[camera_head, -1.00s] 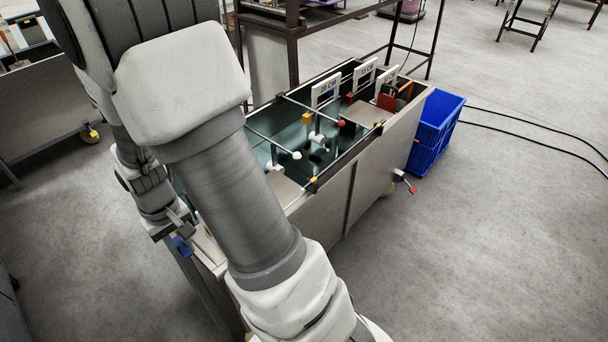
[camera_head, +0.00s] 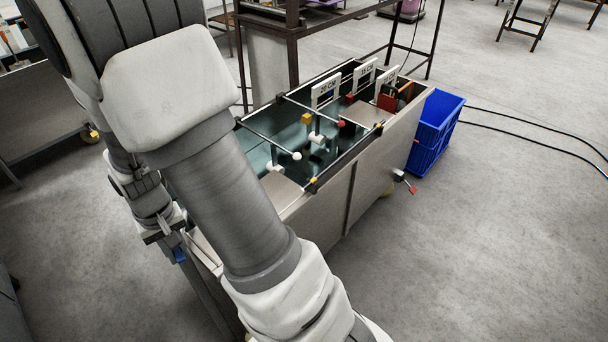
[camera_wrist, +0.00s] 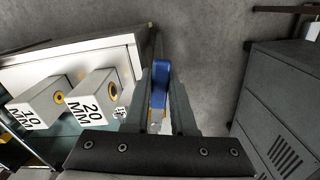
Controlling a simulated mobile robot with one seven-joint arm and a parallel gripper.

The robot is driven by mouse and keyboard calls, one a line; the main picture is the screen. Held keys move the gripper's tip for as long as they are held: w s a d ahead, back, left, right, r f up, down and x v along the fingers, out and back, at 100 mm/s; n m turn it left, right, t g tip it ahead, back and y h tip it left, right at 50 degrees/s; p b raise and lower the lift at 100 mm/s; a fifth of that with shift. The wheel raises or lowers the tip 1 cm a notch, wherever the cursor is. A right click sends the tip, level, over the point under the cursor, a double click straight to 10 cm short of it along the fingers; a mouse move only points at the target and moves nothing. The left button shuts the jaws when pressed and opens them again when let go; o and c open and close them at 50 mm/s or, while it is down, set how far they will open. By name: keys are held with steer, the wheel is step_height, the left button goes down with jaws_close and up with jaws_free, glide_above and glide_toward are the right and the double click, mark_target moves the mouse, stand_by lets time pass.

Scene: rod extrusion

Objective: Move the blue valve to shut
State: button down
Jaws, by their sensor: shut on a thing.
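The blue valve (camera_wrist: 160,84) has a blue handle and shows between the two fingers of my gripper (camera_wrist: 161,95) in the wrist view, beside the pale end wall of the tank. My gripper is shut on the blue handle. In the head view the blue valve (camera_head: 179,255) is a small blue patch at the near left end of the tank. My gripper (camera_head: 172,232) is there too, partly hidden by its own wrist, and my arm covers part of the tank's near end.
The long tank (camera_head: 340,208) holds rods and blocks. Blocks marked 10 MM (camera_wrist: 38,105) and 20 MM (camera_wrist: 92,95) stand left of my fingers. A blue crate (camera_head: 435,130) stands beyond the tank. A grey cabinet (camera_wrist: 285,110) is at right in the wrist view.

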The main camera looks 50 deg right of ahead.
steer(key=shift+a, duration=0.1)
steer(key=shift+w+a+m, duration=0.2)
steer(key=shift+a+m, duration=0.3)
steer(key=shift+m, duration=0.5)
steer(key=shift+p, duration=0.3)
steer(key=shift+w+a+m+p, duration=0.35)
steer(key=shift+a+m, duration=0.15)
steer(key=shift+m, duration=0.5)
steer(key=shift+r, duration=0.1)
steer(key=shift+w+a+m+p, duration=0.3)
steer(key=shift+a+m+p, duration=0.2)
steer(key=shift+m, duration=0.5)
